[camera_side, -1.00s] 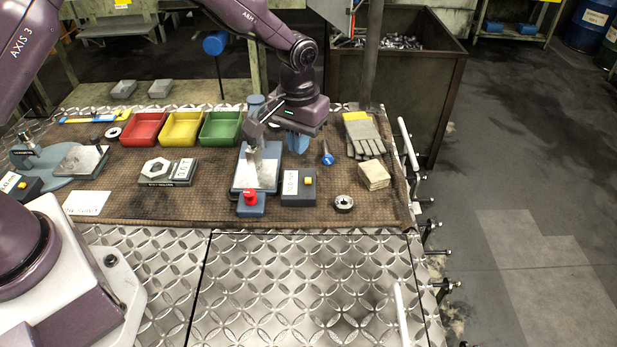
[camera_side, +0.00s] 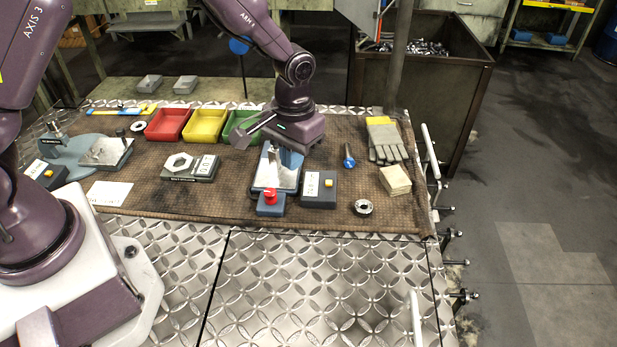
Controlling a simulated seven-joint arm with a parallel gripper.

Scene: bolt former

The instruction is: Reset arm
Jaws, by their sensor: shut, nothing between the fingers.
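My gripper (camera_side: 289,160) points down below the purple wrist, over the blue-edged press base (camera_side: 264,180) near the middle of the bench. Its blue fingers look together, with nothing seen between them. A grey bar (camera_side: 252,133) juts out to the left of the wrist; I cannot tell what it is attached to. The wrist hides the upper part of the press. I cannot tell whether the fingers touch anything. A red button on a blue box (camera_side: 270,206) stands in front of the base.
Red (camera_side: 168,125), yellow (camera_side: 205,125) and green (camera_side: 240,125) bins stand behind, the green one partly hidden. A dark box (camera_side: 318,190), blue bolt (camera_side: 348,157), gloves (camera_side: 385,140), pale blocks (camera_side: 394,180) and ring (camera_side: 363,207) lie right. The plated front (camera_side: 320,280) is clear.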

